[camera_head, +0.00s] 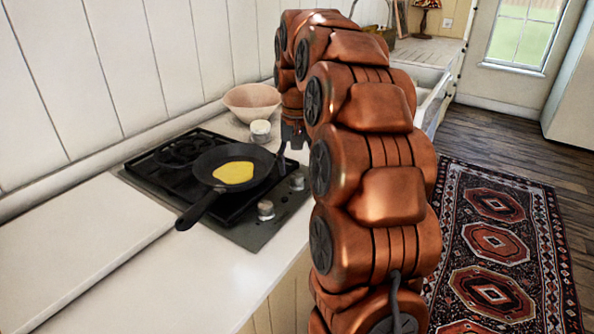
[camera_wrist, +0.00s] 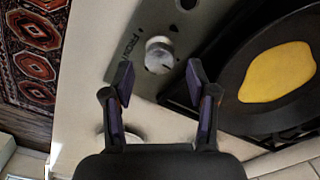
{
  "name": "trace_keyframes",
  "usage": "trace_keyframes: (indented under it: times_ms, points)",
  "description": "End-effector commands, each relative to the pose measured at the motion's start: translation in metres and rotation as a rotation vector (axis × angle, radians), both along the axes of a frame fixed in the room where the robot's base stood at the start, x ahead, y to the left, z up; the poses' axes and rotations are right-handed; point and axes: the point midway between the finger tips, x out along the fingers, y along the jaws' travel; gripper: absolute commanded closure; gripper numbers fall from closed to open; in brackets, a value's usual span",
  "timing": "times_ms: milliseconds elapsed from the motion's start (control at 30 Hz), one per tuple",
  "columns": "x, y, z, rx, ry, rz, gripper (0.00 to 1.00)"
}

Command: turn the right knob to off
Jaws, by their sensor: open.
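The stove (camera_head: 248,232) has silver knobs on its front strip. The right knob (camera_head: 297,181) is the farther one in the head view. In the wrist view the right knob (camera_wrist: 160,54) lies just ahead of my fingertips, roughly centred between them. My gripper (camera_wrist: 158,82) is open and empty, with a finger to either side and a visible gap to the knob. In the head view my gripper (camera_head: 292,150) points down above the stove's far front corner, partly hidden by my arm. The left knob (camera_head: 265,209) also shows at the wrist view's top edge (camera_wrist: 187,3).
A black pan (camera_head: 210,163) with yellow food (camera_head: 234,172) sits on the burners close by the knobs; its handle points toward the near counter. A pinkish bowl (camera_head: 252,102) and small white jar (camera_head: 260,131) stand beyond the stove. The near counter (camera_head: 80,235) is clear.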

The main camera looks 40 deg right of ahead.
Motion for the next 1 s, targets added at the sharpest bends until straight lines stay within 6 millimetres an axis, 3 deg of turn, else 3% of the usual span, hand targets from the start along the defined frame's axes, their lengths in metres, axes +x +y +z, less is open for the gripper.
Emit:
trace_keyframes:
  times_ms: [200,433,1000]
  points:
    - [0.001,0.000,0.029,-0.002,-0.004,0.000,0.42]
    - [0.001,0.000,0.049,-0.001,-0.001,0.000,0.42]
    - [-0.001,0.001,0.056,0.002,0.002,0.000,0.42]
